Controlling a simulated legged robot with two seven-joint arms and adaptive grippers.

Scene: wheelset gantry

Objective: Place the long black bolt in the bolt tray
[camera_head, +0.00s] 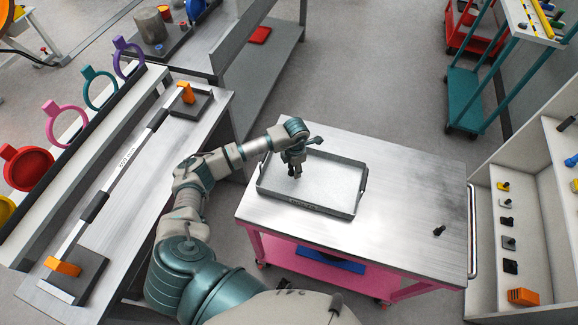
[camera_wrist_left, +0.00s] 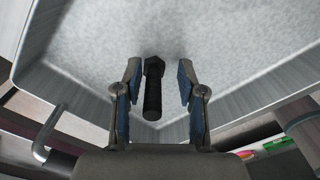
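The long black bolt (camera_wrist_left: 153,88) shows in the left wrist view between the two fingers of my left gripper (camera_wrist_left: 160,88), with a gap on each side. The fingers are open and do not touch it. Behind the bolt is the grey metal floor of the bolt tray (camera_wrist_left: 95,35); I cannot tell whether the bolt rests on it or is just above it. In the head view my left gripper (camera_head: 294,170) is over the left part of the tray (camera_head: 335,188), which sits on the workbench cart. My right gripper is not in view.
A shorter-looking black bolt (camera_head: 439,231) stands on the right part of the metal cart top (camera_head: 400,215). A shelf (camera_head: 483,240) with small parts is at the right. A bench (camera_head: 135,185) with a long bar on orange supports is at the left.

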